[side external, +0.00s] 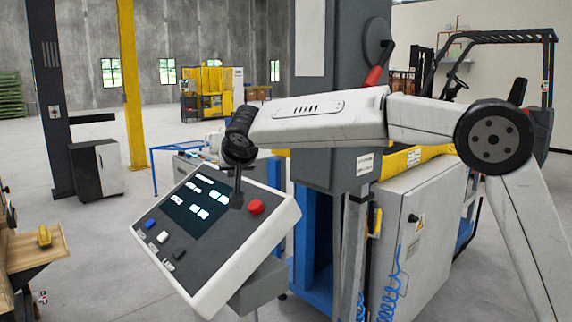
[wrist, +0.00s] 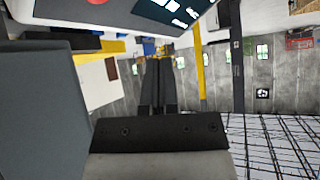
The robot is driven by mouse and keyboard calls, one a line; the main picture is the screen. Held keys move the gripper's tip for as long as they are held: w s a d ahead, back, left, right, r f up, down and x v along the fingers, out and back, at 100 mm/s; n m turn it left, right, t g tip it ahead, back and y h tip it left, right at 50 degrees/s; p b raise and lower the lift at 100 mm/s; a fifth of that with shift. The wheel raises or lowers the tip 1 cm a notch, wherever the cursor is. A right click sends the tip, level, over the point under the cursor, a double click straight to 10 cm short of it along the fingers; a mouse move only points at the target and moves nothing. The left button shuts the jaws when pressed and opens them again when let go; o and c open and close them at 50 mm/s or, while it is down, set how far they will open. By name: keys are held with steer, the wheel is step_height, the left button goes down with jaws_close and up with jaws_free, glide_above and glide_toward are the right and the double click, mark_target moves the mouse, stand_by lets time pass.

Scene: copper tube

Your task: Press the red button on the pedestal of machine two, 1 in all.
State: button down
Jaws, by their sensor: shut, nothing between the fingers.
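The red button (side external: 256,207) is a round red knob at the right upper part of the tilted control panel (side external: 262,245) on its pedestal. The panel also has a lit screen and blue, white and black buttons along its lower left. My gripper (side external: 237,205) points down over the panel, its tips just left of the red button in the side view; whether they touch the panel I cannot tell. In the wrist view my gripper (wrist: 158,62) has its two dark fingers together, with nothing between them. There the panel (wrist: 140,12) shows at the top edge, with part of the red button (wrist: 97,1) cut off.
A grey machine column (side external: 345,110) with a red-handled lever stands right behind the panel. A light grey cabinet (side external: 415,235) with blue coiled hoses is to the right. A wooden bench (side external: 35,250) is at far left. Open floor (side external: 105,265) lies left of the panel.

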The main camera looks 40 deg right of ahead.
mark_target(250, 204)
steer(key=shift+d+f, duration=0.65)
steer(key=shift+f, duration=0.45)
steer(key=shift+d+f, duration=0.6)
steer(key=shift+f, duration=0.5)
steer(key=shift+d+f, duration=0.65)
steer(key=shift+f, duration=0.45)
steer(key=shift+d+f, duration=0.3)
steer(key=shift+f, duration=0.2)
steer(key=shift+d+f, duration=0.25)
steer(key=shift+f, duration=0.25)
stand_by(1.1)
steer(key=shift+a+r, duration=0.1)
steer(key=shift+r, duration=0.1)
steer(key=shift+a+r, duration=0.4)
steer(key=shift+r, duration=0.35)
steer(key=shift+a+r, duration=0.1)
steer(key=shift+a+r, duration=0.4)
steer(key=shift+r, duration=0.3)
steer(key=shift+a+r, duration=0.4)
steer(key=shift+r, duration=0.3)
steer(key=shift+a+r, duration=0.4)
steer(key=shift+r, duration=0.3)
steer(key=shift+s+f, duration=0.1)
